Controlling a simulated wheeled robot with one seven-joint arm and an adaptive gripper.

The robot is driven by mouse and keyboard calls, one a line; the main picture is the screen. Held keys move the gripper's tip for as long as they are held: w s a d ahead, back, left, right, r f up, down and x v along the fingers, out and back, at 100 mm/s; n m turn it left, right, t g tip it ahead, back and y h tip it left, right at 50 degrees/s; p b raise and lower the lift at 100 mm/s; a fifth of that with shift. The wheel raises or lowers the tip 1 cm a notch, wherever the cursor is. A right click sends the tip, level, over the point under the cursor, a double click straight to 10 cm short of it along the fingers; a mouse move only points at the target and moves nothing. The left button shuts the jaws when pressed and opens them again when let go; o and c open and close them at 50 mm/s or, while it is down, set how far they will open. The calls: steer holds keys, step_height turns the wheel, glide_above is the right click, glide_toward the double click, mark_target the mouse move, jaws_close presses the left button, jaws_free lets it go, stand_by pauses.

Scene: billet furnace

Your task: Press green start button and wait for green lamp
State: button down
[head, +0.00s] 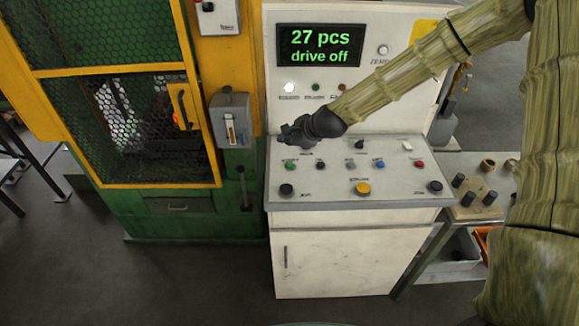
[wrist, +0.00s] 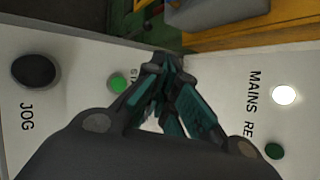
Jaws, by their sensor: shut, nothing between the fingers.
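The green start button (head: 290,166) is at the left end of the upper button row on the console's sloping panel. It also shows in the wrist view (wrist: 117,82), just left of my fingers. My gripper (head: 287,136) is shut and empty, held near the panel's back left, a little beyond the button in the picture. Its fingertips meet in the wrist view (wrist: 168,62), and I see no contact with the button. The green lamp (head: 315,87) on the upright panel looks dark; it also shows in the wrist view (wrist: 274,151). The display (head: 319,46) reads "27 pcs, drive off".
The white mains lamp (head: 289,87) is lit. A black jog button (head: 286,190), a black button (head: 320,166) and a yellow button (head: 362,188) are nearby. A grey box (head: 232,120) on the yellow-framed machine stands close left of the console.

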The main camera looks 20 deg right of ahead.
mark_target(288, 166)
steer(key=shift+f+b, duration=2.3)
steer(key=shift+f, duration=1.3)
steer(key=shift+f, duration=0.1)
steer(key=shift+f+b, duration=0.35)
steer(key=shift+f+b, duration=0.35)
steer(key=shift+f, duration=0.05)
steer(key=shift+r, duration=0.15)
steer(key=shift+r+p, duration=0.55)
steer(key=shift+r, duration=0.15)
steer(key=shift+r, duration=0.1)
steer(key=shift+r+p, duration=1.7)
steer(key=shift+r, duration=0.75)
